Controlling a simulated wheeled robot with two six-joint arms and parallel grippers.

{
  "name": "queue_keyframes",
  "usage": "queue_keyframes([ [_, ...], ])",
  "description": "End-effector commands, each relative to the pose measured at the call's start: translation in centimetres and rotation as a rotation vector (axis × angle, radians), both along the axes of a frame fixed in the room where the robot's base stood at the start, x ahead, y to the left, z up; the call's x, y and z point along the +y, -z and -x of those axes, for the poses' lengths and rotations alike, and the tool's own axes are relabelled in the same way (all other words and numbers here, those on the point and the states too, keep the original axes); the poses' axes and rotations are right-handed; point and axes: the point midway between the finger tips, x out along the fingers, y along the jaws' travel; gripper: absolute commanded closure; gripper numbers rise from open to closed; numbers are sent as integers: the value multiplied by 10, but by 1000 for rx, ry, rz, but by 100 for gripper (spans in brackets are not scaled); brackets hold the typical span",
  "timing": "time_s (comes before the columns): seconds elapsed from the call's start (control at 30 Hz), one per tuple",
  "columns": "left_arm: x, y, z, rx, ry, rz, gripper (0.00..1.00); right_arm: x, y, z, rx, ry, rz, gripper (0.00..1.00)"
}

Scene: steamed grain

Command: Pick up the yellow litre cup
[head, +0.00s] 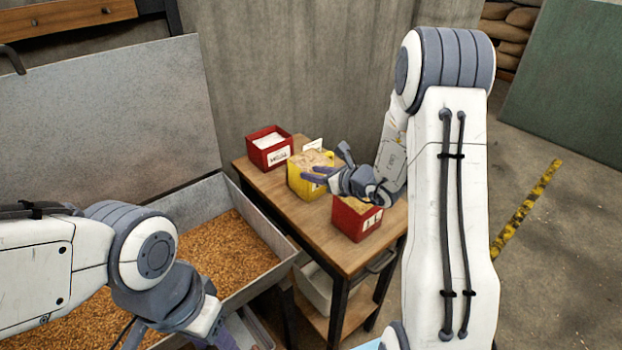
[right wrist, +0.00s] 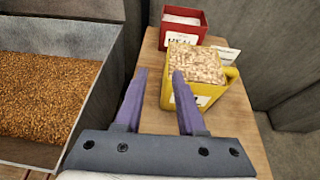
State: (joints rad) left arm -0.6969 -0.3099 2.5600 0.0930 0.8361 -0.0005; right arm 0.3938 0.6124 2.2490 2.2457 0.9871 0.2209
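The yellow litre cup (head: 300,184) stands upright on the small wooden table, between two red boxes. It is filled with pale flakes and carries a white label; in the right wrist view (right wrist: 207,92) its yellow handle shows on the right. My right gripper (head: 317,174) is at the cup in the head view. In the right wrist view its purple fingers (right wrist: 158,85) are apart with nothing between them; the right finger overlaps the cup's near left side, and I cannot tell whether it touches. My left gripper (head: 182,338) is at the bottom edge, partly cut off.
A red box with white contents (head: 268,152) stands behind the cup, a second red box (head: 352,224) in front of it. A small white card (head: 312,144) stands at the table's back. A metal bin of grain (head: 262,262) lies left of the wooden table (head: 322,240).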

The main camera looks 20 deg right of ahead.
Motion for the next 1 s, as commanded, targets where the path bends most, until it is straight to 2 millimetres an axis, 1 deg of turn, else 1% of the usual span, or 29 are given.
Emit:
queue_keyframes([
  [0.03, 0, 0, 0, 0, 0, 0, 50, -8, 4, -4, 3, 31, -11, 61],
  [0.1, 0, -3, 0, 0, 0, 0, 50, -10, 8, -12, 4, 48, -16, 61],
  [0.3, 0, -11, 0, 0, 0, 0, 50, -1, 19, -38, 4, 49, -15, 61],
  [0.47, 0, -14, 0, 0, 0, 0, 50, 3, 24, -48, 3, 50, -15, 61],
  [0.57, 0, -20, 0, 0, 0, 0, 50, 7, 27, -56, 4, 46, -15, 61],
  [0.7, 0, -32, 0, 0, 0, 0, 50, 15, 35, -73, 5, 46, -15, 61],
  [0.8, 0, -34, 0, 0, 0, 0, 50, 18, 42, -84, 3, 47, -15, 61],
  [0.9, 0, -36, 0, 0, 0, 0, 50, 20, 45, -90, 3, 47, -14, 61],
  [1.0, 0, -35, 0, 0, 0, 0, 50, 20, 46, -91, 3, 48, -14, 61],
])
